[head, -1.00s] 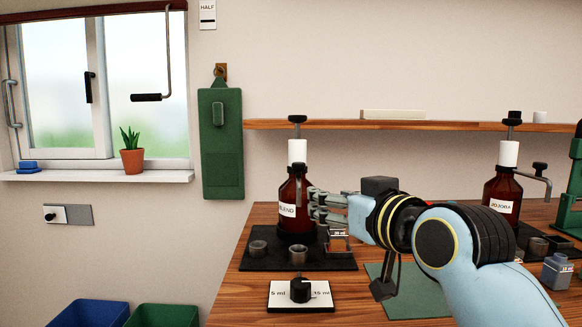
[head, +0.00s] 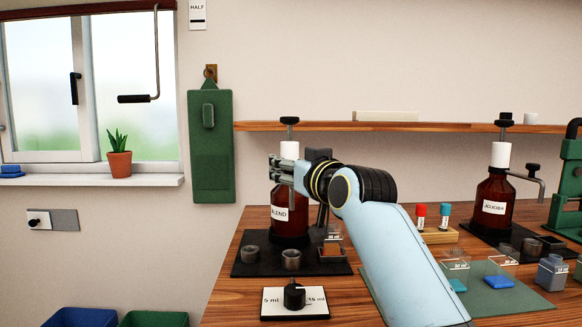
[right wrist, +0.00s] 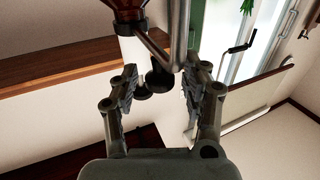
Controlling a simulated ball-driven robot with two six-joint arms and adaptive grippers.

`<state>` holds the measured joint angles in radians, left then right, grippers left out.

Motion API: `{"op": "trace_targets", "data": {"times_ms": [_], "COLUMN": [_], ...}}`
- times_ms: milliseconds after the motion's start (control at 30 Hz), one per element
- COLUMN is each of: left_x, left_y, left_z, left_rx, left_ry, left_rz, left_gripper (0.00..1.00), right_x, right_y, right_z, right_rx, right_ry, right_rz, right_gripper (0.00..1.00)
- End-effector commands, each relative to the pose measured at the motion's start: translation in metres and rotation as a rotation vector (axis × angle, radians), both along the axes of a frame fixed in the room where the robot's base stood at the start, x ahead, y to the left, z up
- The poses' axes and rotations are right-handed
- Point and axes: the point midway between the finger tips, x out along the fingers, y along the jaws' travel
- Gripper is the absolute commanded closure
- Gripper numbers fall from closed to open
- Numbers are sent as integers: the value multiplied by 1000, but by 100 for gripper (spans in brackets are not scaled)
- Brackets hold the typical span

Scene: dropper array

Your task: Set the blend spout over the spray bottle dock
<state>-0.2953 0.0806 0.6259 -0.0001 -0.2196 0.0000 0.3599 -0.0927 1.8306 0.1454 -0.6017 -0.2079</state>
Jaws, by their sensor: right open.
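The brown bottle labelled BLEND (head: 290,215) stands upright at the back of a black mat (head: 262,268). Two round docks, left (head: 250,252) and middle (head: 291,258), and a square one (head: 332,250) sit on the mat; which is the spray bottle dock cannot be read. My left gripper is out of view.
A dial plate (head: 275,305) marked 5 ml and 15 ml lies in front of the mat. A JOJOBA bottle (head: 494,205), a vial rack (head: 437,236) and a green mat (head: 500,303) are to the right. A wooden shelf (head: 400,126) runs behind.

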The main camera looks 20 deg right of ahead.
Motion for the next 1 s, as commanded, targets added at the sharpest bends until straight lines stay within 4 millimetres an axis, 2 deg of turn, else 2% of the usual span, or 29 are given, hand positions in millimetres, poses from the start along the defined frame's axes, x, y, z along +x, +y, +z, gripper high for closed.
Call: {"op": "trace_targets", "data": {"times_ms": [167,500,1000], "left_x": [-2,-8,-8], "left_y": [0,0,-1], "left_z": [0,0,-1], "left_rx": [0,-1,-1], "left_ry": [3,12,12], "left_rz": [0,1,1], "left_gripper": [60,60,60], "right_x": [0,0,-1], "right_y": [0,0,0], "right_z": [0,0,-1], "right_rx": [0,0,1], "right_ry": [-1,-1,2], "right_rz": [0,0,1], "right_gripper": [55,99,100]}}
